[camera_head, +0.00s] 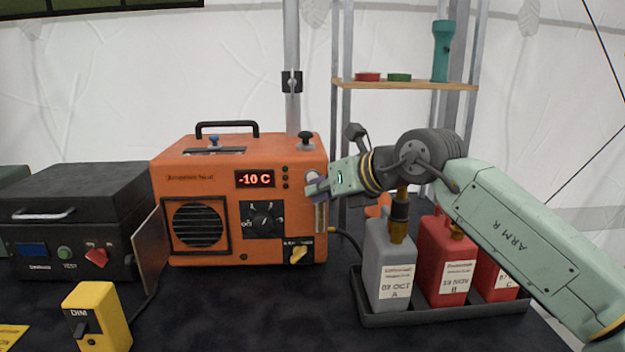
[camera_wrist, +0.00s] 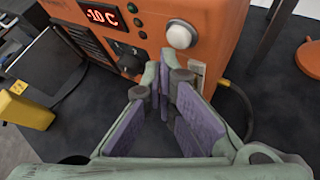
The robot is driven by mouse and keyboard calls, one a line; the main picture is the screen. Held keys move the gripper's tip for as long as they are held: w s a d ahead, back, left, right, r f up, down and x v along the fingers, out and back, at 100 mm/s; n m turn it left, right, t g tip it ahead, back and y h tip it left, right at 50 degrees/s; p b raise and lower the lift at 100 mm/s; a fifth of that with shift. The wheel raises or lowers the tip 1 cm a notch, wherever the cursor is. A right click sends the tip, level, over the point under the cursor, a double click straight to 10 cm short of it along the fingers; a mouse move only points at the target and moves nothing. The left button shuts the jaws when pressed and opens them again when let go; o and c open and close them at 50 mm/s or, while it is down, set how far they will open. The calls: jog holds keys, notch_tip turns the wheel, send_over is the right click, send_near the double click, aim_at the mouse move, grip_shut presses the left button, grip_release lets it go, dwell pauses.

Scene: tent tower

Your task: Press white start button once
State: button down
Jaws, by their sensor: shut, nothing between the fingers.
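The orange heater unit (camera_head: 240,195) stands on the dark table, its display reading -10 C. The white start button (camera_wrist: 181,34) is a round white knob on its front panel, right of the display; in the head view only its upper part (camera_head: 312,175) shows beside my gripper. My gripper (camera_head: 318,190) is shut and empty, with its fingertips close in front of the panel at the button. In the wrist view the purple-padded fingers (camera_wrist: 172,75) point at the panel just below the button. I cannot tell whether they touch it.
A grey jug (camera_head: 388,265) and red jugs (camera_head: 445,250) stand in a black tray at right, under my arm. A black case (camera_head: 75,220) is at left, with a yellow DIM box (camera_head: 97,312) in front. A shelf (camera_head: 410,84) holds a teal flashlight (camera_head: 442,50).

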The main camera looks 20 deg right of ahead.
jog(key=shift+w+d, duration=0.1)
jog(key=shift+w, duration=0.2)
jog(key=shift+w+d, duration=0.1)
jog(key=shift+w, duration=0.3)
dwell(0.6)
jog(key=shift+s, duration=0.1)
jog(key=shift+s+a+b, duration=0.25)
jog(key=shift+s+b, duration=0.35)
jog(key=shift+s, duration=0.1)
jog(key=shift+s, duration=0.15)
jog(key=s+b, duration=0.1)
jog(key=s, duration=0.1)
jog(key=s+a+b, duration=0.1)
jog(key=s, duration=0.1)
jog(key=shift+s+a, duration=0.2)
jog(key=shift+s, duration=0.1)
dwell(0.8)
